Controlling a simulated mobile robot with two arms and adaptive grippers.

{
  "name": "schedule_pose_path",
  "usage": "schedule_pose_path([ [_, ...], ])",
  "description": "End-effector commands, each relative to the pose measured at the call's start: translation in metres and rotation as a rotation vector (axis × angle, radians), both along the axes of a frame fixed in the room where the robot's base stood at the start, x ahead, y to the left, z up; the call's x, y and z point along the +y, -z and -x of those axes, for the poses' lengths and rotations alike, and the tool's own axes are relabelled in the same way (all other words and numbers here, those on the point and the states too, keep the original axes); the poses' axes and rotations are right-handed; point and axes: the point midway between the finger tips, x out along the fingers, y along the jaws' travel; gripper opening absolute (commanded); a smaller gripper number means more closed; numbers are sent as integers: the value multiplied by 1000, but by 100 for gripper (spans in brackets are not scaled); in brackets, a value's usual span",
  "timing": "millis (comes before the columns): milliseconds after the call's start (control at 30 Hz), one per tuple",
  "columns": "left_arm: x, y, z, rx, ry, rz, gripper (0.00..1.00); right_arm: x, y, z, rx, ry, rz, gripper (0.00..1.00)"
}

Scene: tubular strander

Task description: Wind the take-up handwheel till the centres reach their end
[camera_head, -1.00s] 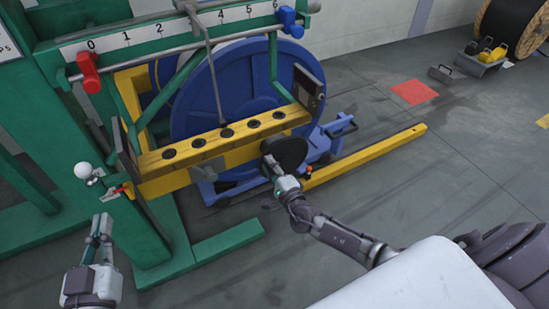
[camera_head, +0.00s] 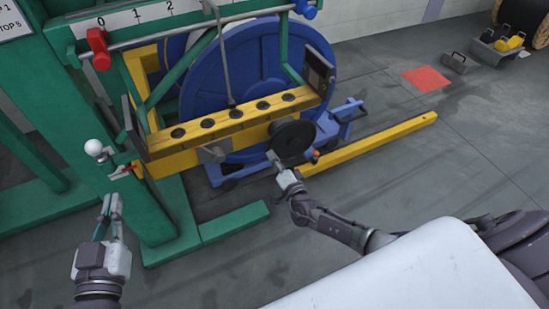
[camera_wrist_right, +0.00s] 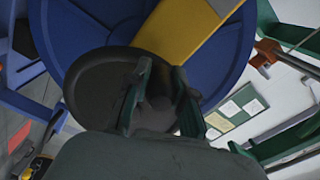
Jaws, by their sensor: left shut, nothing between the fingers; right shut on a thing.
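The black take-up handwheel (camera_head: 293,138) is a round disc at the right end of the yellow beam (camera_head: 225,128), in front of the blue reel (camera_head: 237,85). My right gripper (camera_head: 274,158) is at the wheel's lower left edge, shut on a part of it, seemingly its grip, mostly hidden by the fingers. In the right wrist view the dark wheel (camera_wrist_right: 95,85) fills the middle, with the fingers (camera_wrist_right: 160,105) in front of it. A grey centre (camera_head: 213,153) shows below the beam. My left gripper (camera_head: 109,207) is shut and empty, left of the green frame's foot.
A white ball knob (camera_head: 93,148) stands near my left gripper. A yellow floor beam (camera_head: 380,143) lies right of the wheel. The floor at right is mostly clear.

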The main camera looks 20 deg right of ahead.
Motion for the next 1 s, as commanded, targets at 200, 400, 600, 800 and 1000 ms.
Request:
schedule_pose_path([
  [200,0,-1,0,-4,1,1,0,-2,1,0,1,3,6,0],
  [400,0,-2,-1,-7,1,2,0,-2,1,0,1,3,5,0],
  [600,0,-2,-1,-7,1,2,0,-1,1,0,0,2,5,49],
  [800,0,-1,-1,-4,0,1,0,-1,0,0,0,1,4,49],
  [1000,0,1,-1,0,-1,0,0,-1,2,14,2,1,3,49],
])
